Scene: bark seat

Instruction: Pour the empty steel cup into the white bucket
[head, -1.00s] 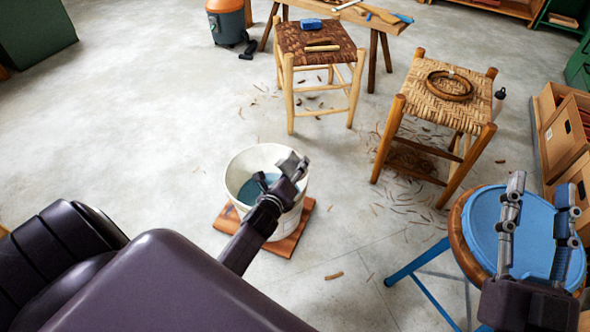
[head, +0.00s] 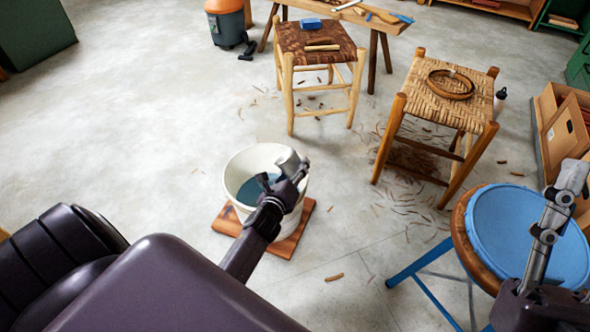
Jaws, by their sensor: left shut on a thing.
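The white bucket (head: 238,164) stands on a small wooden board in the middle of the floor, with blue-grey liquid showing inside. My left gripper (head: 279,186) is over the bucket's right side. It is shut on the steel cup (head: 288,161), a small grey shape near the bucket's far right rim. The cup is partly hidden by the gripper, and I cannot tell its exact tilt. My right gripper (head: 555,207) is at the right edge, in front of the blue-topped stool, seen with its fingers overlapping; its opening is unclear.
The wooden board (head: 289,244) lies under the bucket. A blue round stool (head: 515,225) is at the right. Two woven stools (head: 318,44) and (head: 447,102) stand behind, with bark scraps around them. The floor left of the bucket is clear.

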